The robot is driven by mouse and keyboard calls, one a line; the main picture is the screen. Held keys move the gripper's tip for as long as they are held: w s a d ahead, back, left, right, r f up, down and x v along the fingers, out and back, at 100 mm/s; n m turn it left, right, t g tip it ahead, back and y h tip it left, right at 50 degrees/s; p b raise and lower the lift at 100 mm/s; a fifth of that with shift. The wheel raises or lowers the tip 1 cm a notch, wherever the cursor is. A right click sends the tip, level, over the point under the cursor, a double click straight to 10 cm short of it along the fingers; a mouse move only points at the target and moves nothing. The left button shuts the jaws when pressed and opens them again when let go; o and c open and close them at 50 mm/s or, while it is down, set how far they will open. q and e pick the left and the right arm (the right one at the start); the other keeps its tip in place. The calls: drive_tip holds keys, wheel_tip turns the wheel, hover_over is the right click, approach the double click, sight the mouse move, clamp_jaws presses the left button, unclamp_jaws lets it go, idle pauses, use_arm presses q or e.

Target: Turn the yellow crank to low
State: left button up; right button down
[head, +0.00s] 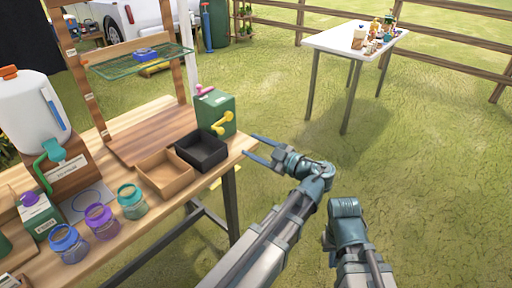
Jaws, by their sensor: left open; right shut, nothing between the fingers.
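The yellow crank (222,124) is on the front face of a green box (217,104) at the right end of the wooden bench. Its arm slants, with one end up to the right and the other down to the left. Any low marking is too small to read. My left gripper (250,147) is open and empty, its two fingers pointing left towards the box. It is just right of the bench corner, apart from the crank in the picture. My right arm (345,210) shows at the lower right, but its fingers are not visible.
A black tray (226,152) and a wooden tray (188,184) sit in front of the box. A wooden rack (112,140) with a green mesh shelf (105,70) stands behind. Several jars and a white dispenser (25,115) are at left.

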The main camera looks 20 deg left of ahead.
use_arm(q)
drive_tip(key=shift+c, duration=0.2)
drive_tip(key=shift+a+r+p, duration=0.1)
drive_tip(key=shift+r+p, duration=0.1)
drive_tip(key=shift+p, duration=0.1)
drive_tip(key=shift+c, duration=1.3)
drive_tip(key=shift+m+g+h, duration=0.4)
drive_tip(key=shift+m+h, duration=0.3)
drive_tip(key=shift+m, duration=0.1)
drive_tip(key=r+p, duration=0.1)
drive_tip(key=p, duration=0.1)
drive_tip(key=a+r+p, duration=0.1)
drive_tip(key=r+p, duration=0.1)
drive_tip(key=p, duration=0.1)
drive_tip(key=r+p, duration=0.1)
drive_tip(key=p, duration=0.1)
drive_tip(key=shift+w+a+r, duration=0.15)
drive_tip(key=shift+w+a, duration=0.15)
drive_tip(key=shift+a, duration=0.05)
clamp_jaws()
wheel_tip(320, 180, up, 9)
drive_tip(key=w+a+m+g+h+p, duration=0.1)
drive_tip(key=m+h+p, duration=0.4)
drive_tip(key=p, duration=1.5)
drive_tip(key=shift+a+r+m+g+h, duration=0.2)
drive_tip(key=shift+a+m+g+h, duration=0.1)
drive_tip(key=shift+a+h, duration=0.35)
